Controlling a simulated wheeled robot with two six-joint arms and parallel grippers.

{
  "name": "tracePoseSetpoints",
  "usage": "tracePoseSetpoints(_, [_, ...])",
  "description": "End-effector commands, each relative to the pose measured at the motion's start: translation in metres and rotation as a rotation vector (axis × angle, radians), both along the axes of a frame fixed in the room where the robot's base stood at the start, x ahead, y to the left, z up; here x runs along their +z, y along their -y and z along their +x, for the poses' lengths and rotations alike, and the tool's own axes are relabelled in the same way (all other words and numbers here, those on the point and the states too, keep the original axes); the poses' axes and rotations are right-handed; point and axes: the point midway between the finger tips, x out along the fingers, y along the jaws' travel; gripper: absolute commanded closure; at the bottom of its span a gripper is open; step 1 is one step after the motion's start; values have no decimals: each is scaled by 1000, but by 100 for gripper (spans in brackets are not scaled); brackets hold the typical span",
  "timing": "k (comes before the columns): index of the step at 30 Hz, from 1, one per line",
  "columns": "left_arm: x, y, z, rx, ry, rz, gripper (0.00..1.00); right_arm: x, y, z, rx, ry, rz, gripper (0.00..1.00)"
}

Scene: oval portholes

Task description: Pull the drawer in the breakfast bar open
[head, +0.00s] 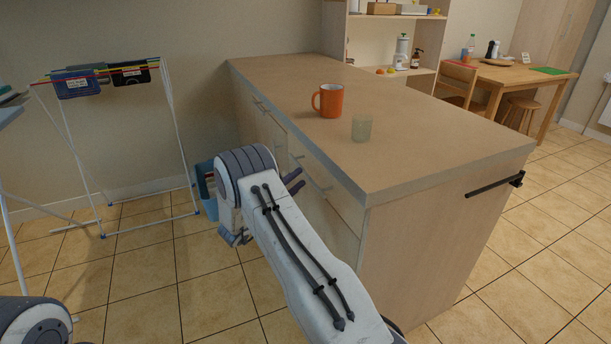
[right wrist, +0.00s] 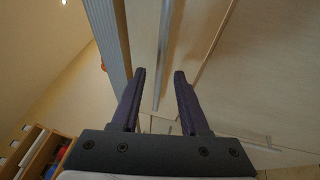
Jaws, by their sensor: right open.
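The breakfast bar (head: 420,150) stands in the middle of the head view, with drawer fronts on its left face. A drawer front (head: 336,201) with a metal bar handle (head: 312,174) is near my right gripper (head: 297,181) and looks flush with the bar. In the right wrist view, the right gripper (right wrist: 160,74) is open. The handle (right wrist: 164,45) runs lengthwise in the gap seen between its two dark fingers. I cannot tell whether the bar is fully between them; no finger is seen closed on it. My left gripper is out of view.
An orange mug (head: 328,101) and a pale green glass (head: 362,128) stand on the countertop. A black rail (head: 494,186) sticks out from the bar's end. A drying rack (head: 120,140) stands left. The tiled floor between is mostly clear.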

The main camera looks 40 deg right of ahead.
Motion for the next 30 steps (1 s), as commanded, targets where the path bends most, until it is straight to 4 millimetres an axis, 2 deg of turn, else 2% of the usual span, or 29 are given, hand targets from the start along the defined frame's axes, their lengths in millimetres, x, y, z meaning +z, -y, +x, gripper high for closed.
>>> tracePoseSetpoints(3, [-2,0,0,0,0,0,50,3,20,2,-2,1,1,55])
tracePoseSetpoints(7, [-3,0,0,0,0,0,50,6,33,5,0,1,1,55])
tracePoseSetpoints(18, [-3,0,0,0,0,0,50,7,40,7,2,0,1,55])
tracePoseSetpoints(19, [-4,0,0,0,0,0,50,7,40,7,2,0,1,59])
tracePoseSetpoints(22, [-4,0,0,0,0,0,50,7,40,7,3,0,1,97])
tracePoseSetpoints(23, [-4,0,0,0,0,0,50,7,39,7,3,0,1,100])
tracePoseSetpoints(30, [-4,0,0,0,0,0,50,7,39,7,3,0,1,100])
